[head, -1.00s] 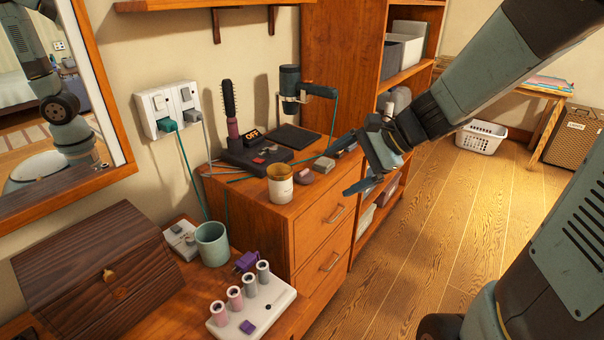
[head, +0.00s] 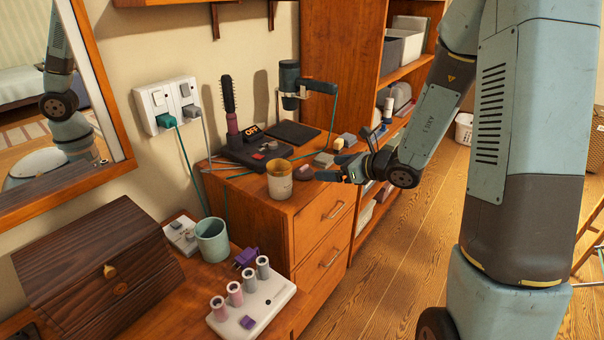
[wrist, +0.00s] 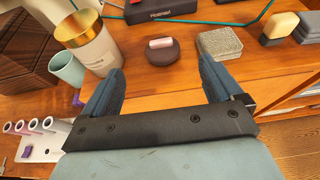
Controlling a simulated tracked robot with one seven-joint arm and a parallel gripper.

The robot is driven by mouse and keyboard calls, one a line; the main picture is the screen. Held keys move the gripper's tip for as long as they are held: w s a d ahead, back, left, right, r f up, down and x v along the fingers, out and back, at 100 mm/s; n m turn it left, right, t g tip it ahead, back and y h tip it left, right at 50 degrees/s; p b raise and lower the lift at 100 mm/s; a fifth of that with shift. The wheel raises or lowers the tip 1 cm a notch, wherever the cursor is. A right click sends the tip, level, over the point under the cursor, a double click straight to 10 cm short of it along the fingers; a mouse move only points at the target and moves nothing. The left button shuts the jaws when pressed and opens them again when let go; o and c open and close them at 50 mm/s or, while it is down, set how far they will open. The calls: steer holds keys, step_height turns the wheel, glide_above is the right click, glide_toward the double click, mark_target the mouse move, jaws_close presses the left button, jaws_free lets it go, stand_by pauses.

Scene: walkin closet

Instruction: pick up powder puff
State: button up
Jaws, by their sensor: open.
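A dark, rounded pad with a pink bar across its top looks like the powder puff (head: 303,173); it sits near the front edge of the wooden dresser top. In the wrist view the powder puff (wrist: 162,53) lies ahead of my gripper (wrist: 162,68), about midway between the fingers and beyond their tips. My gripper is open and empty. In the head view my gripper (head: 332,169) is at the dresser's front edge, just right of the puff, and apart from it as far as I can tell.
A white jar with a gold rim (head: 280,183) stands close left of the puff. A grey textured block (head: 323,160) is close on its other side. A black device with an OFF display (head: 255,150) lies behind. Open floor (head: 385,265) is right of the dresser.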

mark_target(306, 167)
steer(key=x, duration=1.1)
steer(key=shift+w+a, duration=0.15)
steer(key=shift+w, duration=0.15)
steer(key=c, duration=1)
steer(key=shift+c, duration=0.2)
